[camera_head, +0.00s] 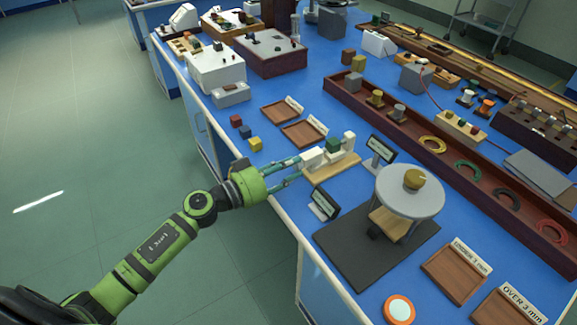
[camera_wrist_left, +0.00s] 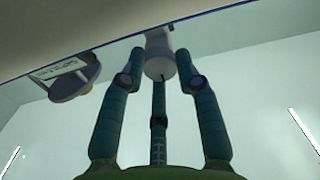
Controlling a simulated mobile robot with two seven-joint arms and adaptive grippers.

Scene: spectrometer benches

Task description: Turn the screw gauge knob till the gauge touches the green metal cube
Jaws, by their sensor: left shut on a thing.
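The screw gauge (camera_head: 329,169) stands on a light wooden base near the front edge of the blue bench. The green metal cube (camera_head: 333,146) sits on it between a white block on the right and the white screw end on the left. I cannot tell whether the gauge touches the cube. My left gripper (camera_head: 299,168) comes in from the left and is shut on the white knob (camera_wrist_left: 158,66), which shows between the fingertips in the left wrist view (camera_wrist_left: 160,72). The fingers hide part of the knob in the head view. My right gripper is not in view.
A dark display (camera_head: 381,149) stands behind the gauge, and another (camera_head: 324,204) in front. A round grey platform (camera_head: 410,195) with a brass piece is to the right. Small cubes (camera_head: 255,144) and wooden trays (camera_head: 303,134) lie to the left and behind. Floor is clear at left.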

